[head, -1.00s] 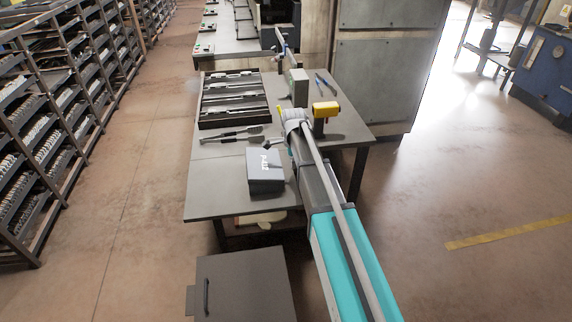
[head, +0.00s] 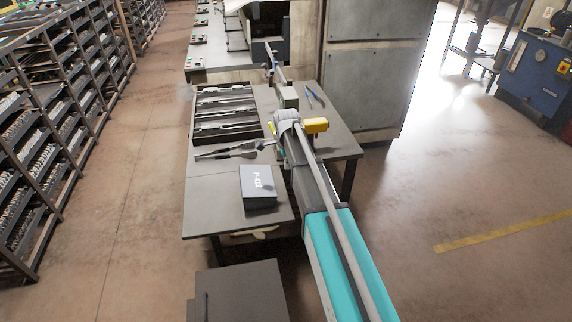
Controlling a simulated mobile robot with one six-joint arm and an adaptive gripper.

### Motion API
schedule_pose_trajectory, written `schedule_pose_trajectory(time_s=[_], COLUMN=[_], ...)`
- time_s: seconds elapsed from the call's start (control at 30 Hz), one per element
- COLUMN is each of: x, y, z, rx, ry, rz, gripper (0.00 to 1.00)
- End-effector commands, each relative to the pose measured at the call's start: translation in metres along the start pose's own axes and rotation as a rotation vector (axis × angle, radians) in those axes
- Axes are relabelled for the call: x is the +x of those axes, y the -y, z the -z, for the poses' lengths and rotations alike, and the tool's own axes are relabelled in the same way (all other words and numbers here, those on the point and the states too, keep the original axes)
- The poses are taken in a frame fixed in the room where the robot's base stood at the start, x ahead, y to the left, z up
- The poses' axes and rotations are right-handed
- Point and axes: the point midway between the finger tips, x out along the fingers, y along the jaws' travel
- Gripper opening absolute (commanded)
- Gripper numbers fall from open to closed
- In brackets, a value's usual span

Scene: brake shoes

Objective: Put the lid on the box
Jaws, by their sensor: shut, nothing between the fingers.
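A dark grey box (head: 258,187) with a white label on its flat top sits on the near part of the table in the head view. Its top looks covered, and no separate lid shows elsewhere. The seam between lid and box is too small to make out. My gripper (head: 271,132) is at the far end of my arm, over the table beyond the box and apart from it. It is shut and empty. My wrist partly hides it, and its fingertips are hard to make out.
The grey table (head: 215,205) holds a dark compartment tray (head: 226,133) and dark hand tools (head: 236,150). Blue-handled tools (head: 314,96) lie at the back right. A grey cabinet (head: 243,292) stands in front of the table. Shelves line the left; a wide floor aisle lies between.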

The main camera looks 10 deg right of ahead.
Motion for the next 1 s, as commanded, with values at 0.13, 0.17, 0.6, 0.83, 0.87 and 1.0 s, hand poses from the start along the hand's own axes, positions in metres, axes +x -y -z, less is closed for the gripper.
schedule_pose_trajectory(time_s=[0.13,0.17,0.6,0.83,0.87,1.0], x=[-0.014,-0.015,-0.022,-0.022,-0.022,-0.022], y=[0.0,0.0,0.0,0.0,0.0,-0.001], z=[0.0,0.0,-0.001,-0.001,-0.001,-0.002], rx=[0.0,-0.001,-0.001,-0.002,-0.002,-0.005], ry=[0.0,0.0,0.0,0.0,0.0,0.0], rz=[0.0,0.0,0.0,0.0,0.0,0.0], gripper=[0.0,0.0,0.0,0.0,0.0,0.0])
